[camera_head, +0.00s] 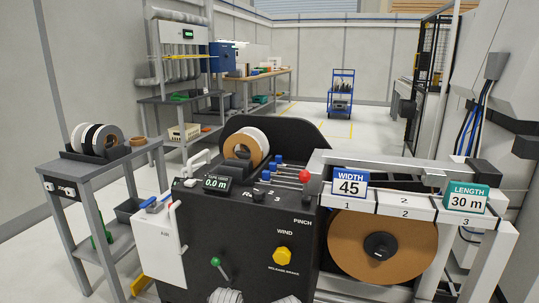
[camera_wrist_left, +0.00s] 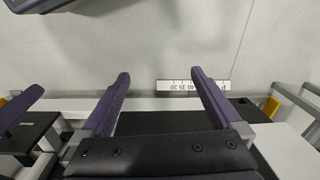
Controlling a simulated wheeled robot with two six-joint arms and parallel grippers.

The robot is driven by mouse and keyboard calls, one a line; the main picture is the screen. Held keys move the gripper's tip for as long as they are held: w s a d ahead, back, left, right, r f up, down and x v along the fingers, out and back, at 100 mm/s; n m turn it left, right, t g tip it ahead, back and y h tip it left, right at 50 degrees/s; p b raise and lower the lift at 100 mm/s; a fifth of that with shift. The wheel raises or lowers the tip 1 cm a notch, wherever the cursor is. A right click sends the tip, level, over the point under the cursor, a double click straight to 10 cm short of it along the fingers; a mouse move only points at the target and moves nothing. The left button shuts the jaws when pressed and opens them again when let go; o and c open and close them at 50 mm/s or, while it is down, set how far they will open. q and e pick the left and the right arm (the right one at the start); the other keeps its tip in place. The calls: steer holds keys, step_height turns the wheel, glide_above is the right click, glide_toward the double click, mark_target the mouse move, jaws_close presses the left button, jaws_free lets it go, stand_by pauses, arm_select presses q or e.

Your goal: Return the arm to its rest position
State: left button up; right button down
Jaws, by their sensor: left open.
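My left gripper (camera_wrist_left: 160,73) is open and empty in the left wrist view, its two purple fingers spread wide apart. Past its fingertips lie pale floor and a white scale strip with numbers (camera_wrist_left: 190,85). A purple finger-like part (camera_wrist_left: 20,108) at the left edge of that view may belong to my right gripper; its jaw state cannot be told. Neither gripper's fingers show in the head view. Two white ribbed parts at its bottom edge look like pieces of my arms.
The black machine (camera_head: 245,235) stands close in front, with a green-handled lever (camera_head: 216,262) and yellow knob (camera_head: 282,257). A white-framed stand (camera_head: 480,270) with a large brown roll (camera_head: 345,250) is at right. A grey cart (camera_head: 72,176) with rolls is at left.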

arm_select(q)
steer(key=s+d+m, duration=0.2)
steer(key=s+d, duration=0.1)
steer(key=d, duration=0.2)
step_height(320, 180, up, 36)
steer(key=p, duration=3.6)
steer(key=shift+a+y, duration=0.15)
steer(key=shift+y, duration=0.15)
